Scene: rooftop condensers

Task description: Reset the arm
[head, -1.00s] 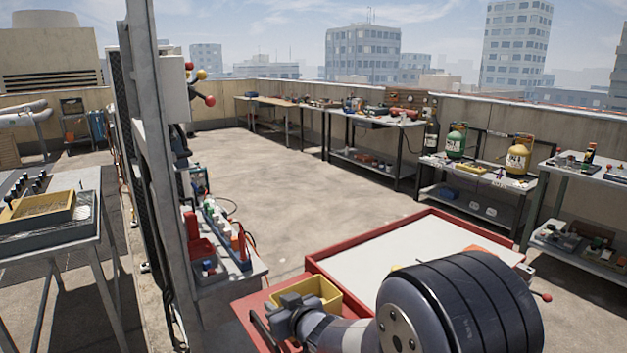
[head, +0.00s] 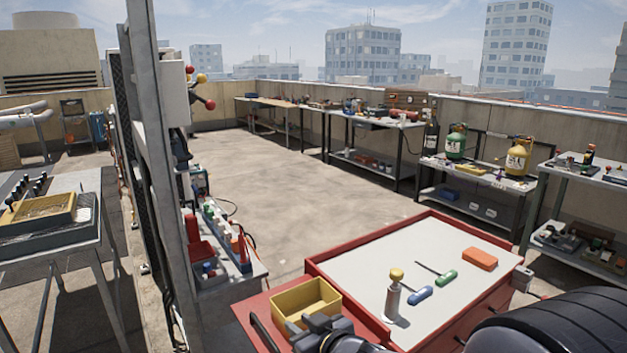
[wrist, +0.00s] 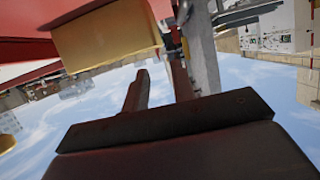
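My arm reaches in from the lower right of the head view, low over the front of the red cart. My gripper (head: 303,328) is beside the near side of the yellow bin (head: 305,303); I cannot tell whether it touches it. In the wrist view, my two dark fingers (wrist: 160,88) stand apart with sky between them, and nothing is held. The yellow bin (wrist: 105,35) also shows there, above the fingers, in a picture that is upside down.
On the red cart's white top (head: 350,265) stand a yellow-capped bottle (head: 393,298), blue (head: 420,294) and green (head: 446,278) handled tools and an orange block (head: 480,259). A grey post (head: 165,170) rises at left. Open floor (head: 290,180) lies beyond the cart.

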